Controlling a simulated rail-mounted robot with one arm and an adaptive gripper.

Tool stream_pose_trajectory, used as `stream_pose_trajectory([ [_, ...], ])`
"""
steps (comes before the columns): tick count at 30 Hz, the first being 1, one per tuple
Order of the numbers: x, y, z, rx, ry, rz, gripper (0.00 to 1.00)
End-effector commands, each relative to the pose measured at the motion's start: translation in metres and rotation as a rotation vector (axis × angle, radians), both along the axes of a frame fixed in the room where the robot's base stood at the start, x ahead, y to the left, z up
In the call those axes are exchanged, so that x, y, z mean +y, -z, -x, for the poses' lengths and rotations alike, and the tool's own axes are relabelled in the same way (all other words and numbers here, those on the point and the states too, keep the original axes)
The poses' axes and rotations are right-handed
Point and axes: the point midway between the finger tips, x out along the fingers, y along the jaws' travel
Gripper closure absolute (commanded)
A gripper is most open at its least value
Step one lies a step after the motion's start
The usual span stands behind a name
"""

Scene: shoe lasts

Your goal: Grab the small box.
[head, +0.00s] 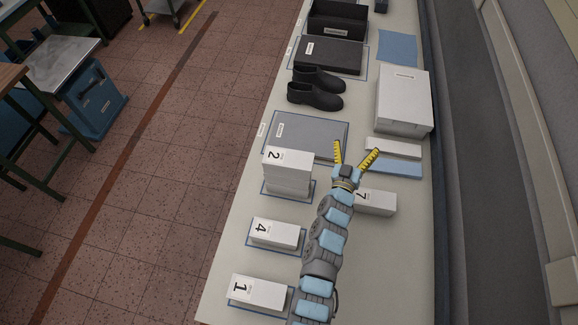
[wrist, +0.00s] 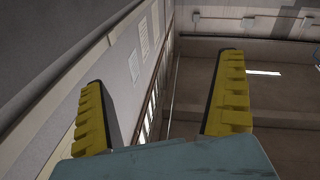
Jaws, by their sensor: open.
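Several white boxes stand on the long table; I cannot tell which one is "the small box". A box marked 1 (head: 257,292) is nearest, then a box marked 4 (head: 275,233), then a taller stack marked 2 (head: 287,172). A box marked 7 (head: 378,202) is right of my arm and partly hidden behind it. My gripper (head: 356,148) is open and empty, its yellow fingers spread above the table beyond the boxes marked 2 and 7. In the wrist view my gripper (wrist: 163,70) faces wall and ceiling, with no box between the fingers.
A large white box (head: 403,100) stands at the right, with a flat white piece (head: 393,147) before it. A grey panel (head: 310,132), black shoes (head: 317,89), a black lid (head: 329,55) and an open black box (head: 337,20) lie farther along. A wall runs along the right.

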Motion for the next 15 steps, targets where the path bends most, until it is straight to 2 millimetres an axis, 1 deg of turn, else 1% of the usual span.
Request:
stream_pose_trajectory([
  [1,-0.009,0.015,-0.015,0.063,-0.008,-0.009,0.00],
  [3,-0.015,0.036,-0.032,0.164,-0.035,-0.021,0.00],
  [6,-0.020,0.065,-0.052,0.302,-0.092,-0.040,0.00],
  [8,-0.021,0.076,-0.062,0.375,-0.137,-0.047,0.00],
  [9,-0.020,0.086,-0.067,0.426,-0.171,-0.053,0.00],
  [12,-0.015,0.102,-0.078,0.537,-0.270,-0.066,0.00],
  [15,-0.008,0.109,-0.084,0.627,-0.386,-0.071,0.00],
])
